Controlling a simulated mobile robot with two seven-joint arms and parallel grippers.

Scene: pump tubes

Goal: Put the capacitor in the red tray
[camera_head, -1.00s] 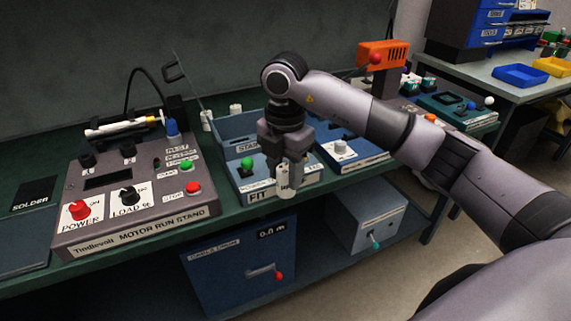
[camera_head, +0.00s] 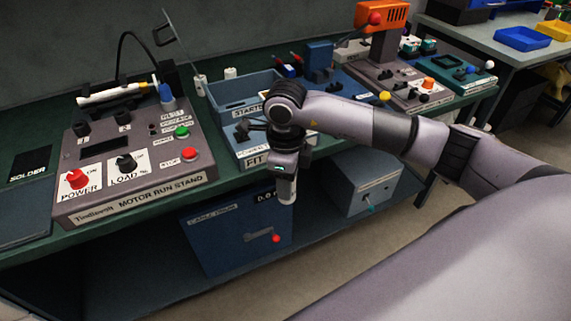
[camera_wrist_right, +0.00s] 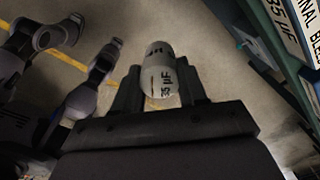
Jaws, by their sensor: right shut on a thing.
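The capacitor is a pale cylinder with dark print. In the head view its lower end (camera_head: 287,190) hangs below my right gripper (camera_head: 284,170). The right wrist view shows the capacitor (camera_wrist_right: 161,78) between the two dark fingers of my right gripper (camera_wrist_right: 160,90), which is shut on it. My right gripper is in front of the bench's front edge, by the blue FIT station (camera_head: 247,157). I see no red tray in these frames. My left gripper is not in the head view.
The motor run stand (camera_head: 135,160) fills the left of the bench. A blue open bin (camera_head: 240,92) stands behind my right gripper. Below are a blue cable drum box (camera_head: 225,240) and a grey-blue box (camera_head: 365,195). Blue (camera_head: 522,41) and yellow (camera_head: 556,31) trays sit on the far table.

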